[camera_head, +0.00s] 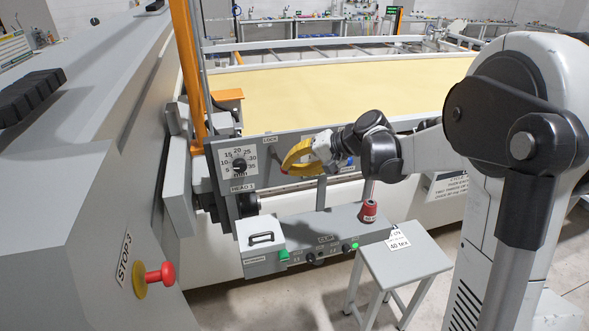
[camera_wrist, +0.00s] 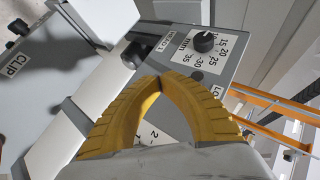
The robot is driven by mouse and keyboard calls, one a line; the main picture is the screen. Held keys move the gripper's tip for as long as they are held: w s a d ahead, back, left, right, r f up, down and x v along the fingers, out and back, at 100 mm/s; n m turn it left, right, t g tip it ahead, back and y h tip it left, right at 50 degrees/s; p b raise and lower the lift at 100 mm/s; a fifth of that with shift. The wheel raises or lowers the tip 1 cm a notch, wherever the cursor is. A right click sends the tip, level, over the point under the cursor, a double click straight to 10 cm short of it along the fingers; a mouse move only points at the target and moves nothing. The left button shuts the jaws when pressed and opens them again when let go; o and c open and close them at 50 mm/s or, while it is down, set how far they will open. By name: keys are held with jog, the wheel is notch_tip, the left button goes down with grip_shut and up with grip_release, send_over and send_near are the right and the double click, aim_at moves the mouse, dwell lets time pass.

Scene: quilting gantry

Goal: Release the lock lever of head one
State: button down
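The head one panel (camera_head: 251,182) carries a numbered dial (camera_head: 239,165) and a HEAD 1 label, with a LOCK label (camera_head: 270,139) to the right. My gripper (camera_head: 286,169) has yellow fingers and is at the panel just below the LOCK label. In the wrist view the fingertips (camera_wrist: 161,82) meet, so it looks shut. A small bit of red shows by the tips in the head view; I cannot tell whether it is the lever's end. The lock lever is mostly hidden, and its position and any contact with the fingers cannot be told.
Below the panel, a grey control box (camera_head: 325,228) holds knobs and green buttons, with a red spool (camera_head: 369,210) on top. A small grey stool (camera_head: 405,262) stands in front. A red stop button (camera_head: 160,274) sticks out at lower left. An orange post (camera_head: 188,75) rises beside the panel.

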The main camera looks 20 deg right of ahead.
jog(key=y+b, duration=0.1)
jog(key=b, duration=0.1)
jog(key=a+f+m+y+b, duration=0.1)
jog(key=y+b, duration=0.1)
jog(key=shift+a+t, duration=0.15)
jog(key=shift+t, duration=0.15)
jog(key=shift+r+p, duration=0.5)
jog(key=shift+r, duration=0.25)
